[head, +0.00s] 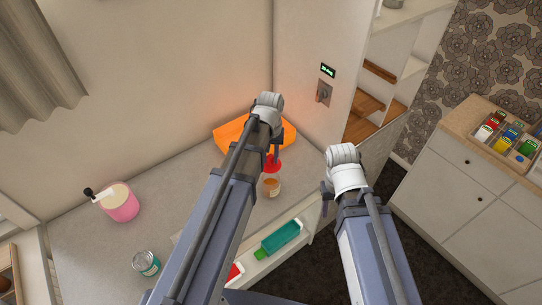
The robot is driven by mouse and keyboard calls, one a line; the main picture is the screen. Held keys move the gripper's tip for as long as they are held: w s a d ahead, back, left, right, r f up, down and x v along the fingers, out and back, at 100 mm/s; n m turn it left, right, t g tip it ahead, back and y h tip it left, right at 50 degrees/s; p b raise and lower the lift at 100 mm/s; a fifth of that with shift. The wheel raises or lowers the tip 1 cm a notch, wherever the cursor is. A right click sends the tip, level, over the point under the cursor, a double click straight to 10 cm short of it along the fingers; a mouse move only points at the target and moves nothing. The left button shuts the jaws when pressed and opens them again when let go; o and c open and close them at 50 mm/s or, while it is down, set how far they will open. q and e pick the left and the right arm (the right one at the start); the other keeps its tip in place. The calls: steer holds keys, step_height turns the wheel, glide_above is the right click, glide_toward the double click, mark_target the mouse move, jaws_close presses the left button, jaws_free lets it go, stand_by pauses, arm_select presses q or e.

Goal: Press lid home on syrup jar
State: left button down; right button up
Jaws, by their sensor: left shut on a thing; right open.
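The syrup jar (271,188) stands upright on the grey counter, a small clear jar with amber contents and a pale label. The red lid (272,165) is right above the jar's mouth. I cannot tell whether it is seated or slightly apart. My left gripper (273,153) is shut on the lid from above, and its arm hides part of the counter. My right gripper (327,198) is open and empty, to the right of the jar and beyond the counter edge.
An orange box-like object (232,135) lies behind the jar. A pink pot (121,205) and a teal tin (146,263) stand at the counter's left. A green bottle (279,238) lies on a lower shelf. Drawers (480,195) with a crate of bottles stand at right.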

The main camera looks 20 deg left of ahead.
mark_target(271, 168)
arm_select(q)
steer(key=shift+w+f+b, duration=0.1)
steer(key=shift+f+b, duration=0.5)
steer(key=shift+f, duration=0.15)
step_height(271, 168, down, 5)
steer(key=b, duration=0.5)
steer(key=shift+f, duration=0.1)
stand_by(1.3)
steer(key=shift+c, duration=0.3)
jaws_free()
stand_by(0.5)
steer(key=shift+r+p, duration=3.4)
steer(key=shift+r, duration=0.15)
